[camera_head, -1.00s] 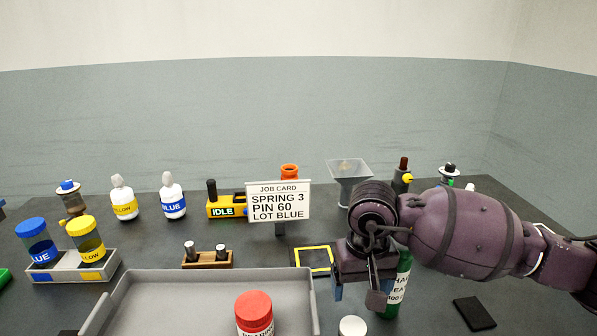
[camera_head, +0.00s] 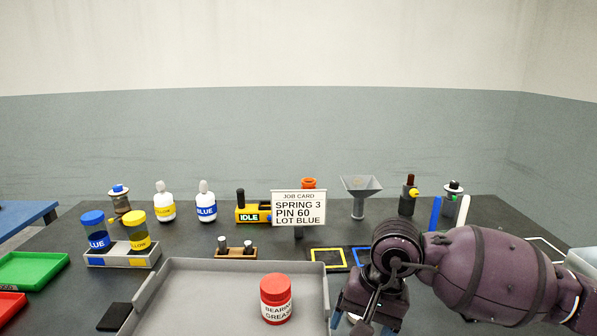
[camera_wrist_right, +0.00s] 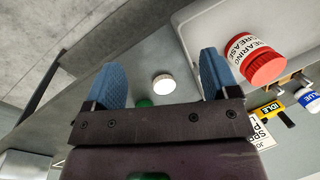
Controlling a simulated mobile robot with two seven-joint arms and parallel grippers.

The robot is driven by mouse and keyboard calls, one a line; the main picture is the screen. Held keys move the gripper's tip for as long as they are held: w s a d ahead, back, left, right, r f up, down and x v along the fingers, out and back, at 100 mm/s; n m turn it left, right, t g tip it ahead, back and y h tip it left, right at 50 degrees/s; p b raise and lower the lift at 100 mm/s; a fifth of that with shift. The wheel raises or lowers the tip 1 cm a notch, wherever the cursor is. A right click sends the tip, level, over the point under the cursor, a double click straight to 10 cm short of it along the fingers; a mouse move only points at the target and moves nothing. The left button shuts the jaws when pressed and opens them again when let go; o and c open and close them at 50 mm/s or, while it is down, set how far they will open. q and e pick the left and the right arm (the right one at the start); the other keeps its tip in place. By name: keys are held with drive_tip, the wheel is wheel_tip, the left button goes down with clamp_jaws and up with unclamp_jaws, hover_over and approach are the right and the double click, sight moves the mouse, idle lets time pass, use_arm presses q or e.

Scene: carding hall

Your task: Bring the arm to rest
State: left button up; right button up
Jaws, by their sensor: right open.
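My right arm comes in from the right in the head view. Its gripper (camera_head: 362,318) points down over the front of the dark table, just right of the grey tray (camera_head: 172,290), and my wrist hides part of it. In the right wrist view the two blue fingers (camera_wrist_right: 161,80) are spread apart with nothing held between them. A round white lid (camera_wrist_right: 163,84) shows in the gap, seemingly beyond the fingertips. A green thing (camera_wrist_right: 144,103) is partly hidden behind the gripper's palm. My left gripper is not in view.
A red-capped bearing grease jar (camera_head: 277,300) stands in the tray. A job card (camera_head: 298,208) stands behind it, near a yellow IDLE device (camera_head: 252,213), a hopper (camera_head: 360,186) and white bottles (camera_head: 206,205).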

drive_tip(key=a+r+m+y, duration=1.2)
drive_tip(key=r+m+y, duration=0.45)
drive_tip(key=m, duration=0.35)
drive_tip(key=w+d+f+m+t+h, duration=0.35)
drive_tip(key=d+f+m+t, duration=0.4)
drive_tip(key=m, duration=0.85)
drive_tip(key=w+d+f+m+t+h, duration=0.3)
drive_tip(key=d+f+m+t+h, duration=0.15)
drive_tip(key=m+t, duration=0.9)
drive_tip(key=s+d+f+m+g+h, duration=0.1)
drive_tip(key=d+f+m, duration=0.1)
drive_tip(key=f+m, duration=0.1)
drive_tip(key=s+d+f+m+g+h, duration=0.1)
drive_tip(key=d+f+m+h, duration=0.1)
drive_tip(key=f+m, duration=0.2)
drive_tip(key=s+d+f+m+g+h, duration=0.1)
drive_tip(key=d+f+m+h, duration=0.1)
drive_tip(key=d+f+m, duration=0.1)
drive_tip(key=shift+f+g+h, duration=0.2)
drive_tip(key=shift+g+h, duration=0.05)
drive_tip(key=shift+g, duration=0.15)
drive_tip(key=s+d+f+m+g+h, duration=0.3)
drive_tip(key=s+d+f+m, duration=0.1)
drive_tip(key=s+f, duration=0.6)
drive_tip(key=s+d+f+m+g+h, duration=0.2)
drive_tip(key=s+d+f+m, duration=0.2)
drive_tip(key=s+f, duration=0.7)
drive_tip(key=shift+s+d+g+h, duration=0.4)
drive_tip(key=shift+s+d, duration=0.55)
drive_tip(key=shift+s, duration=0.3)
